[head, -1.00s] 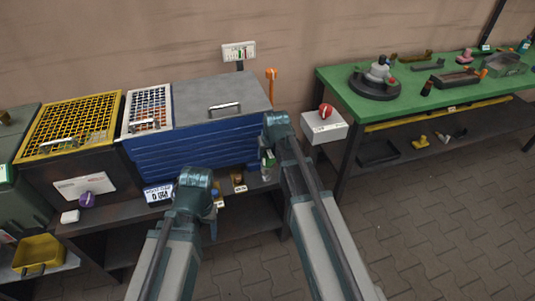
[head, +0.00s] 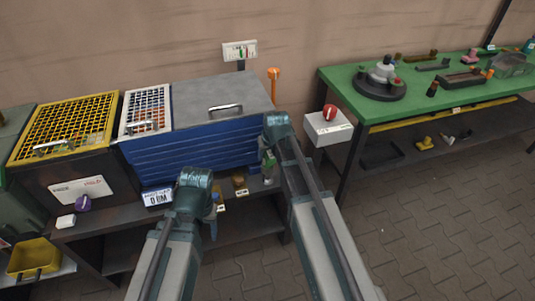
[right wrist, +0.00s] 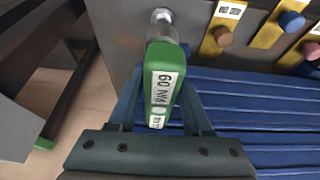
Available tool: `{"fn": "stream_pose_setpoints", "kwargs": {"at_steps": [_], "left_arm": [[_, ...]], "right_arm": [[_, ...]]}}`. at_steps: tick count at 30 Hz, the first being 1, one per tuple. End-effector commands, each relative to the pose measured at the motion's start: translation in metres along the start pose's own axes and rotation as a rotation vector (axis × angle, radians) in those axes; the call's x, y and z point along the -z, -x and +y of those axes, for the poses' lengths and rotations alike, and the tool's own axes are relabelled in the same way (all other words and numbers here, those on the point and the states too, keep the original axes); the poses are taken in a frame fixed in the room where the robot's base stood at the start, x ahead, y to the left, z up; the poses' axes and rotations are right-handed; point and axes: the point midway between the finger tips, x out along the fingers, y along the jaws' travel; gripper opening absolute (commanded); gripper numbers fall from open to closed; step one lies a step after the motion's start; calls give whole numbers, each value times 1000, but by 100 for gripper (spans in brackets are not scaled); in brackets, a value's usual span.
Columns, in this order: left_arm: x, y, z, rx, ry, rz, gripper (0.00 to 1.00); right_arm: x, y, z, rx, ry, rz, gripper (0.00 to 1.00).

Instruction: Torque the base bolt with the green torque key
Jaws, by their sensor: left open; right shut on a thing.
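The green torque key (right wrist: 163,85), with a white "60 NM" label, is between the fingers of my right gripper (right wrist: 163,120). A silver round metal end (right wrist: 162,15) shows at the key's top end, against a grey panel; I cannot tell whether it belongs to the key. In the head view my right gripper (head: 268,162) is in front of the blue ribbed case, with a bit of the green key showing. My left gripper (head: 212,212) is open, low in front of the shelf, its fingers mostly hidden by its arm. I cannot clearly make out the base bolt.
A blue case (head: 190,150) with a grey lid stands on the dark shelf, beside a yellow-grid box (head: 68,130). Coloured knobs on yellow tags (right wrist: 270,22) are right of the key. The green bench (head: 345,88) bears a grey round fixture (head: 378,85) and parts. Floor at right is clear.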

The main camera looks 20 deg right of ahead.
Motion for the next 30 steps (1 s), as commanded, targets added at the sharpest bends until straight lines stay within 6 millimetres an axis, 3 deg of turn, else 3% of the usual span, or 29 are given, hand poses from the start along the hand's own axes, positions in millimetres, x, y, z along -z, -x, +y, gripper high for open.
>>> {"fn": "stream_pose_setpoints", "kwargs": {"at_steps": [21,30], "left_arm": [[3,-49,5,0,0,0,59],[3,-57,6,0,0,0,59]], "right_arm": [[-19,-46,0,0,0,1,0],[-22,-53,0,0,0,1,0]]}}
